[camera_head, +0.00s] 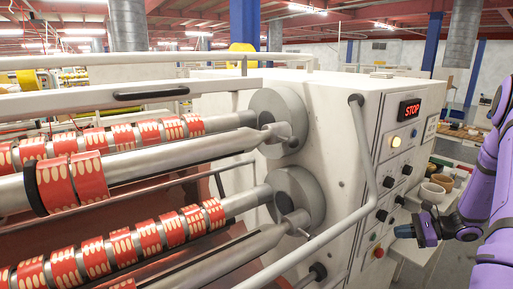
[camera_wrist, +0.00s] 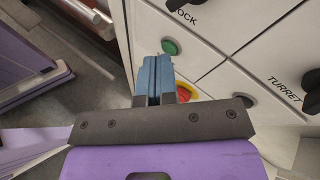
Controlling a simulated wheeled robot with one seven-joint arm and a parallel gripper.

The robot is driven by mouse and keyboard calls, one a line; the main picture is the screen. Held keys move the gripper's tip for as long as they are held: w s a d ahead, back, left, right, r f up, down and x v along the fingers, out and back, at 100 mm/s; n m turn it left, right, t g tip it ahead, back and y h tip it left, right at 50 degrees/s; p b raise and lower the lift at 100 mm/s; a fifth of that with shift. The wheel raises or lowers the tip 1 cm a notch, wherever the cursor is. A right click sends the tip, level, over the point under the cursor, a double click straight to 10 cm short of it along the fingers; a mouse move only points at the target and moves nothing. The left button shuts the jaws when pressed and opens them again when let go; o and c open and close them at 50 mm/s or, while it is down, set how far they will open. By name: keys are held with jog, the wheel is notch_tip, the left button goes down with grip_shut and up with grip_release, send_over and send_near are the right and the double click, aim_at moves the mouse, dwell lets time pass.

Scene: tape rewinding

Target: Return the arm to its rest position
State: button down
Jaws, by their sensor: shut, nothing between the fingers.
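My purple arm (camera_head: 488,190) comes in from the right edge of the head view. It is bent, with its forearm running down to my gripper (camera_head: 402,231). My gripper is beside the machine's control panel (camera_head: 405,170), near its lower part. In the wrist view the two blue fingers of my gripper (camera_wrist: 157,72) are together, with nothing between them. They point toward the panel just below a green button (camera_wrist: 170,46). A red and yellow button (camera_wrist: 184,93) is partly hidden behind the fingers. I cannot tell whether the fingertips touch the panel.
The panel has a lit red STOP display (camera_head: 410,108), an amber light (camera_head: 396,141) and several black knobs. A white rail (camera_head: 362,150) stands along the machine's near edge. Rollers with red tape rolls (camera_head: 85,180) are at left. A table with round containers (camera_head: 433,191) is behind my gripper.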

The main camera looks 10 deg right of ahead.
jog(key=s+a+r+n+g+h, duration=0.35)
jog(key=a+r+n, duration=0.4)
jog(key=r, duration=0.45)
jog(key=s+a+r+n+g+h, duration=0.25)
jog(key=a+r+n+h, duration=0.3)
jog(key=a+r, duration=0.55)
jog(key=s+a+r+n+t+h, duration=0.1)
jog(key=s+a+r+n, duration=0.3)
jog(key=s, duration=0.4)
jog(key=s+a+r+n+t+h, duration=0.1)
jog(key=s+a+r+n+t, duration=0.1)
jog(key=s+a+r+n, duration=0.2)
jog(key=shift+s+a+r+t, duration=0.3)
jog(key=shift+s+a+r, duration=0.85)
jog(key=shift+s+a, duration=1.15)
